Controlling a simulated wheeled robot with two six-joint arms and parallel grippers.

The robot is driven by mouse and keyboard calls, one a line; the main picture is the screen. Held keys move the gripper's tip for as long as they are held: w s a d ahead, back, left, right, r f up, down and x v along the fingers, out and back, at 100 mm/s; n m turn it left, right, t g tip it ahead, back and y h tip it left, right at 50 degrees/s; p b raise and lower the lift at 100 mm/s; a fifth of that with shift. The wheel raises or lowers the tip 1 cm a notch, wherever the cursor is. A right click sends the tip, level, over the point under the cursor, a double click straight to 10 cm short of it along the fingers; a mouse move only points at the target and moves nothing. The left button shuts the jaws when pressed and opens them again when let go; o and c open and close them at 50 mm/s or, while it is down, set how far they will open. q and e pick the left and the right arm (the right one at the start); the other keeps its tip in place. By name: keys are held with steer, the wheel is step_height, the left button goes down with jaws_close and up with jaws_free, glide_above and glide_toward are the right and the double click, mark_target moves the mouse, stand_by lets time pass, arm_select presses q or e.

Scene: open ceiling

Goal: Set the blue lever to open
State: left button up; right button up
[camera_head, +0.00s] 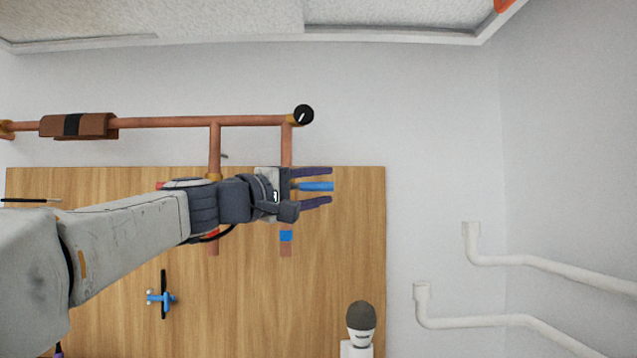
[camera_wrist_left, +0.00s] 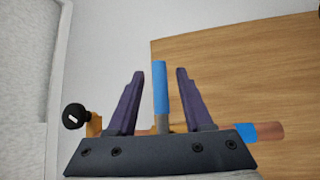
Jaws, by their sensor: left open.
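The blue lever (camera_head: 317,187) sticks out to the right, level, from the right-hand copper pipe in the head view. In the left wrist view the blue lever (camera_wrist_left: 161,90) stands between my fingers, with a grey metal stem at its base. My left gripper (camera_head: 331,187) is open, with one dark purple finger on each side of the lever. In the left wrist view the left gripper (camera_wrist_left: 160,73) shows a gap between each finger and the lever. The valve body is mostly hidden behind the gripper. My right gripper is not in view.
A wooden panel (camera_head: 340,270) backs the pipes. A copper pipe (camera_head: 165,122) runs along the top to a black gauge (camera_head: 303,115). A blue tool (camera_head: 160,298) is at lower left. A dark-topped white device (camera_head: 361,325) and white pipes (camera_head: 560,270) stand to the right.

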arm_select(q)
jaws_close()
stand_by(1.4)
